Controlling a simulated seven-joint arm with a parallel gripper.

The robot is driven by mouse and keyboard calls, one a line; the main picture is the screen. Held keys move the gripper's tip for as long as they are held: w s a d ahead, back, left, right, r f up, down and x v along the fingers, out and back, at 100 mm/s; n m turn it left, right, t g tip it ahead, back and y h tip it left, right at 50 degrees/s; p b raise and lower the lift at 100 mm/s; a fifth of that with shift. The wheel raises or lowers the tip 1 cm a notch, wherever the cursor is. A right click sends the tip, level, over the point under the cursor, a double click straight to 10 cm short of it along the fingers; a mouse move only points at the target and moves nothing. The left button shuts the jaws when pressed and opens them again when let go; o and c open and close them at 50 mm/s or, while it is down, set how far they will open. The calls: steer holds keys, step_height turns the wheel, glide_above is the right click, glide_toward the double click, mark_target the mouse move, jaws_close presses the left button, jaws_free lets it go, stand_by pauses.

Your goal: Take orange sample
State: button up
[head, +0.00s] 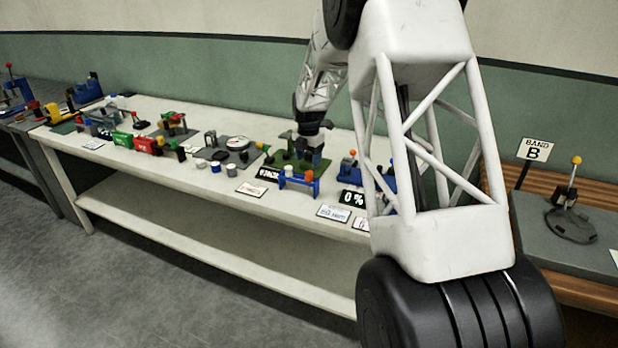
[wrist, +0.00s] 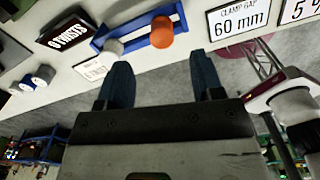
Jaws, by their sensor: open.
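The orange sample (wrist: 161,32) is a small round-ended piece in a blue rack (wrist: 141,37), beside a grey-white sample (wrist: 112,48). In the head view the orange sample (head: 309,176) sits at the right of the small blue rack (head: 300,187), with the white sample (head: 289,171) to its left. My gripper (wrist: 161,65) is open and empty, with its two blue fingers apart. In the wrist view the orange sample lies just beyond the gap between the fingertips. My gripper (head: 310,158) hangs over the table just behind the rack in the head view.
A white table (head: 200,180) carries several fixtures. A "0 TWISTS" display (wrist: 68,30) and a "CLAMP GAP 60 mm" card (wrist: 240,18) flank the rack. A green-based fixture (head: 290,162) stands close to my gripper. A "BAND B" sign (head: 534,150) stands at right.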

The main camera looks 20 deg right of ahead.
mark_target(309, 172)
steer(key=shift+f, duration=0.85)
steer(key=shift+s+d+f, duration=0.1)
steer(key=shift+f, duration=2.5)
steer(key=c, duration=1)
steer(key=shift+r, duration=0.1)
steer(key=shift+r, duration=4.95)
